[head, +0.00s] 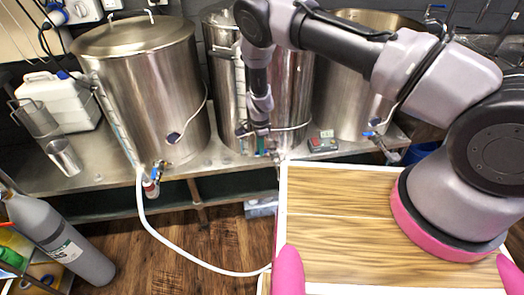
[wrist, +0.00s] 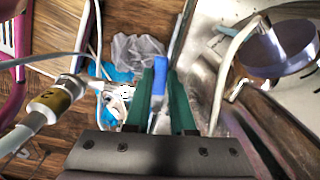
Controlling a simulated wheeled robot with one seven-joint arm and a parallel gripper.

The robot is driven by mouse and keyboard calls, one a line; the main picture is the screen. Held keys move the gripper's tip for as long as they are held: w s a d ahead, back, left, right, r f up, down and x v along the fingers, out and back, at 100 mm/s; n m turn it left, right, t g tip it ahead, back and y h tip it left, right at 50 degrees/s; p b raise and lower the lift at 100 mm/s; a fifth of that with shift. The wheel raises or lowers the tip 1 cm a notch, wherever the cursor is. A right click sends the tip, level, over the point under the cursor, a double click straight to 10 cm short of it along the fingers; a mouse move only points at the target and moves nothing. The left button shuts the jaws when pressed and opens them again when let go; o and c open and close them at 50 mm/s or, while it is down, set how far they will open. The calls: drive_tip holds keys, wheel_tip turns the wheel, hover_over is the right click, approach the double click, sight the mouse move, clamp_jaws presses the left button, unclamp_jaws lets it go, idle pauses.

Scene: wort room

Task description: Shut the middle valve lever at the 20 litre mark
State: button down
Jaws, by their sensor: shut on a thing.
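The middle steel kettle (head: 295,95) stands on the bench, partly hidden behind my arm. My gripper (head: 265,145) is low at its front, at the valve. In the wrist view its green fingers (wrist: 160,90) are closed on the blue valve lever (wrist: 161,68), whose blue end sticks out beyond the fingertips. The valve body is mostly hidden by my gripper in the head view. The liquid level and the 20 litre mark cannot be read.
The left kettle (head: 150,90) has a blue-handled valve with a white hose (head: 160,232) running across the floor. The right kettle (head: 350,95) has its own blue-handled valve (head: 372,134). A small dark device (head: 322,144) lies on the bench (head: 225,160). A grey gas cylinder (head: 62,238) stands at left.

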drive_tip(key=shift+w+a+m, duration=0.2)
drive_tip(key=shift+w+m, duration=0.35)
drive_tip(key=shift+m, duration=0.35)
drive_tip(key=c, duration=0.8)
unclamp_jaws()
drive_tip(key=shift+w, duration=0.1)
drive_tip(key=shift+o, duration=0.2)
drive_tip(key=shift+r, duration=0.15)
wheel_tip(320, 180, up, 11)
drive_tip(key=shift+f, duration=0.2)
